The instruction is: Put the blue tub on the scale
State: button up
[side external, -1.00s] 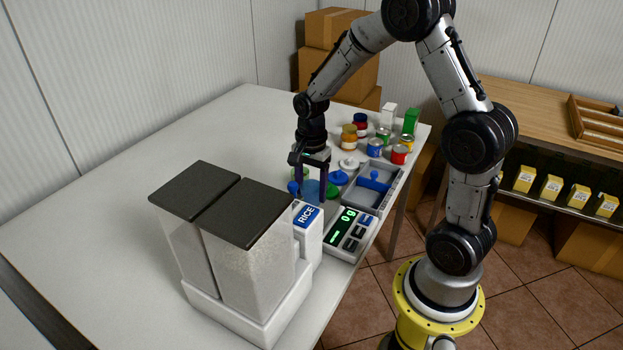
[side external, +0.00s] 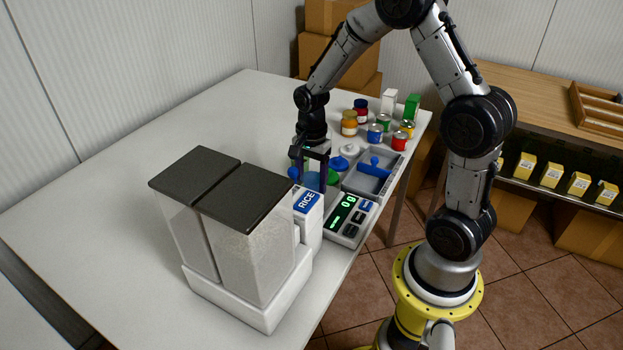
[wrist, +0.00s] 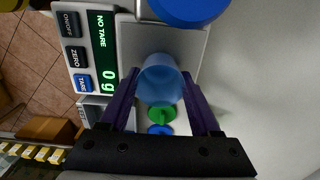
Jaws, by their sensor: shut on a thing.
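The blue tub (wrist: 160,82) is a small translucent blue cup, held between the two fingers of my gripper (wrist: 162,92). In the side view my gripper (side external: 311,172) is shut on the tub (side external: 312,181), behind the rice dispenser. The scale (side external: 347,214) has a green-lit display that reads 0 g. In the wrist view the scale's grey plate (wrist: 192,45) lies below and beyond the tub, which overlaps its near part. I cannot tell whether the tub touches the plate. The dispenser hides the plate in the side view.
Green (wrist: 163,114) and blue (wrist: 160,130) lids lie beside the scale. A grey tray (side external: 377,176) and several jars and cans stand beyond. The table's left side is clear.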

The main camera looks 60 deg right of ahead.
jog(key=shift+f, duration=0.2)
dwell(0.4)
jog(key=o, duration=1.4)
notch_tip(320, 180, up, 8)
